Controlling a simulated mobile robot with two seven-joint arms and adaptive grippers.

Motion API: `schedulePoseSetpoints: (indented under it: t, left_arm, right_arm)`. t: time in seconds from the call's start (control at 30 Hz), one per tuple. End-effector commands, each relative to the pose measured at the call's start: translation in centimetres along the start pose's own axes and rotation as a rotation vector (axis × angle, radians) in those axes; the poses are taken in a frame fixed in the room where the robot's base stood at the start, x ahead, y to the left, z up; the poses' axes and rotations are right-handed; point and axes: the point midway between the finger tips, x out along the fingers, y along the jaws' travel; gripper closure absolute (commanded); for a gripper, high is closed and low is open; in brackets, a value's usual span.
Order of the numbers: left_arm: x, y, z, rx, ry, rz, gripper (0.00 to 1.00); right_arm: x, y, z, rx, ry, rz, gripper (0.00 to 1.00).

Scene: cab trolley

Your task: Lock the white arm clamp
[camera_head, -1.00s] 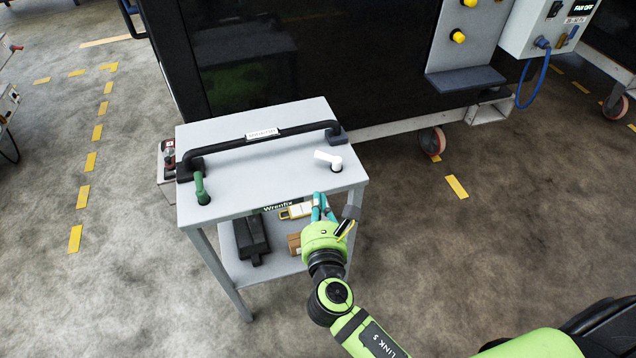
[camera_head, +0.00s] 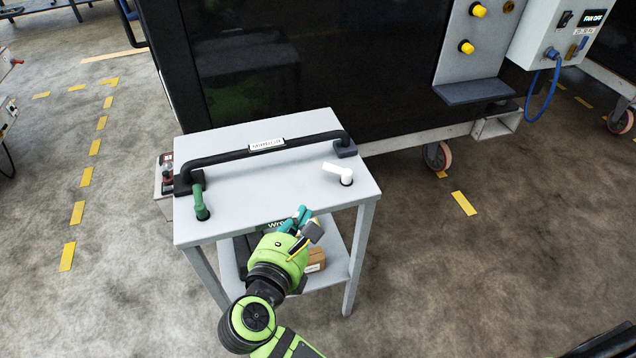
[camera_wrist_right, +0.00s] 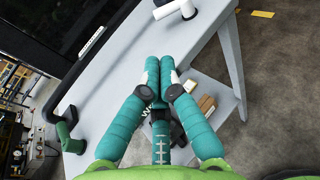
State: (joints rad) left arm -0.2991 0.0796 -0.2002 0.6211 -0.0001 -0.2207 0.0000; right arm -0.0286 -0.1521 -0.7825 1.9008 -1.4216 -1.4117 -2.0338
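The white arm clamp (camera_head: 340,173) stands at the right front of the trolley top, its lever tilted up toward the left from a dark round base. It also shows at the top of the right wrist view (camera_wrist_right: 172,9). My right gripper (camera_head: 301,214) is in front of the trolley's front edge, to the left of the clamp and apart from it. In the right wrist view its teal fingers (camera_wrist_right: 160,72) come together at the tips with nothing between them. My left gripper is not in view.
A green clamp (camera_head: 200,203) stands at the trolley's left front. A black handle bar (camera_head: 220,157) with a label spans the back of the top. The lower shelf (camera_head: 337,263) holds a brown box (camera_head: 316,259). A dark cabinet (camera_head: 310,70) stands close behind; floor is clear at right.

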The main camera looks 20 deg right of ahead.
Motion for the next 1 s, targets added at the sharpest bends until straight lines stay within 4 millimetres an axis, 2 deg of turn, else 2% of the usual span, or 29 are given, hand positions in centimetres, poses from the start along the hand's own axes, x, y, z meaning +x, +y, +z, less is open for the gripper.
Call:
schedulePoseSetpoints:
  t: [0.17, 0.6, 0.8, 1.0]
  left_arm:
    - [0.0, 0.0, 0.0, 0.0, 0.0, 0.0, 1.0]
    - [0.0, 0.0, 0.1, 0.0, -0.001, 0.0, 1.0]
    - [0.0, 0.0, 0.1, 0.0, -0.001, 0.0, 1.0]
    - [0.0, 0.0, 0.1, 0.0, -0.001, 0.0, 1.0]
  right_arm:
    - [2.0, 0.0, 0.1, -0.002, -0.004, -0.002, 1.0]
    - [11.0, 0.0, 0.1, -0.003, -0.003, -0.001, 1.0]
    - [13.3, 0.0, 0.0, -0.002, 0.0, 0.001, 1.0]
    - [13.9, 0.0, 0.0, -0.001, 0.0, 0.001, 1.0]
